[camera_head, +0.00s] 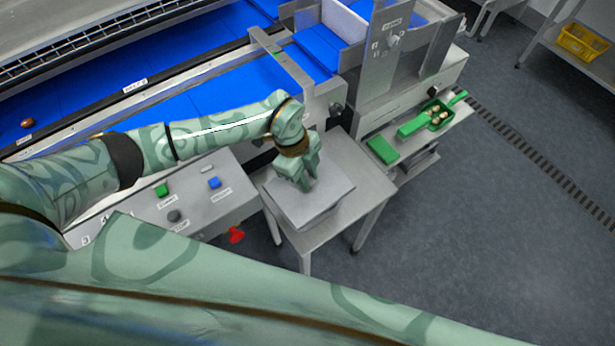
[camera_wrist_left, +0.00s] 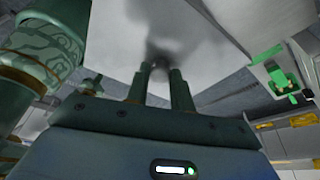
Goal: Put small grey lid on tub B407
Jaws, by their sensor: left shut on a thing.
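My left gripper (camera_head: 307,183) points down at a flat grey lid (camera_head: 335,190) above the small steel table. In the left wrist view, its fingertips (camera_wrist_left: 158,72) are close together at the middle of the broad grey lid underside or top (camera_wrist_left: 215,35), at a dark, blurred spot; the gripped part is hardly visible. A pale grey side shows below the lid's front edge in the head view; I cannot tell whether this is tub B407 or the lid's own rim. No B407 label is readable. My right gripper is not in view.
The steel table (camera_head: 345,228) has bare room around the grey piece. A control panel (camera_head: 200,200) with buttons and a red knob (camera_head: 236,235) lies left. A blue conveyor (camera_head: 215,90) runs behind. A green scoop (camera_head: 432,117) with dates and a green block (camera_head: 382,150) lie right.

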